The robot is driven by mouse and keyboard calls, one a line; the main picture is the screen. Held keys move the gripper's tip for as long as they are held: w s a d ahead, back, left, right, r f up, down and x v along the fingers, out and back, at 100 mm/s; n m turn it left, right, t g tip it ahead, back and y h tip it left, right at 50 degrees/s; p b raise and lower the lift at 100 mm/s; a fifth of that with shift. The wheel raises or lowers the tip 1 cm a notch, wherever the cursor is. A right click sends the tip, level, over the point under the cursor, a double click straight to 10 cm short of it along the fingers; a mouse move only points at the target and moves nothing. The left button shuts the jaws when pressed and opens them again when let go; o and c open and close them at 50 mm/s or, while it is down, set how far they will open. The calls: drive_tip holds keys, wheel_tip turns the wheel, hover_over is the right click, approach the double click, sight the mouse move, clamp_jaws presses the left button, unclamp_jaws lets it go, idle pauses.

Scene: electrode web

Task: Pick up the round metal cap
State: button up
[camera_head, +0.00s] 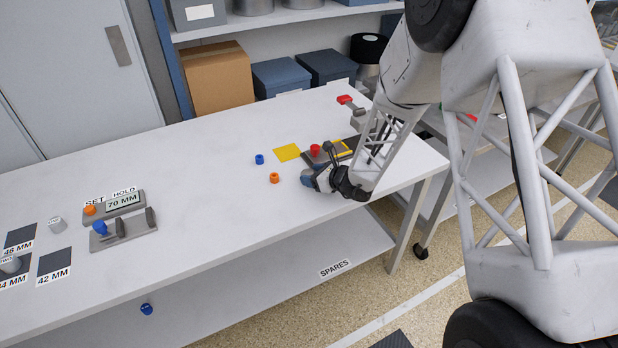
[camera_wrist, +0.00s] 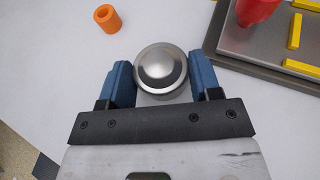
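The round metal cap (camera_wrist: 160,67) is a shiny silver disc with a domed middle, in the wrist view. It sits between the two blue fingers of my gripper (camera_wrist: 162,84). Both fingers meet its sides with no clear gap, so my gripper looks shut on it. I cannot tell whether the cap rests on the table or is just above it. In the head view, my gripper (camera_head: 318,178) is low over the right part of the white table (camera_head: 225,205), and the cap is mostly hidden there.
An orange ring-like piece (camera_head: 274,178) and a blue piece (camera_head: 259,159) stand left of my gripper. Behind it are a yellow square (camera_head: 287,152) and a dark plate with a red knob (camera_head: 315,150). A grey fixture (camera_head: 123,229) stands far left. The table's middle is clear.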

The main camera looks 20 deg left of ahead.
drive_tip(key=c, duration=0.4)
drive_tip(key=shift+r, duration=0.2)
drive_tip(key=shift+c, duration=0.2)
drive_tip(key=shift+r, duration=0.85)
drive_tip(key=shift+s+d+r, duration=0.15)
drive_tip(key=shift+s+r, duration=0.05)
drive_tip(key=shift+r, duration=0.55)
drive_tip(key=s+d+r, duration=0.1)
drive_tip(key=s+d, duration=0.6)
drive_tip(key=s, duration=0.6)
drive_tip(key=shift+s+d+r, duration=0.2)
drive_tip(key=shift+d, duration=0.2)
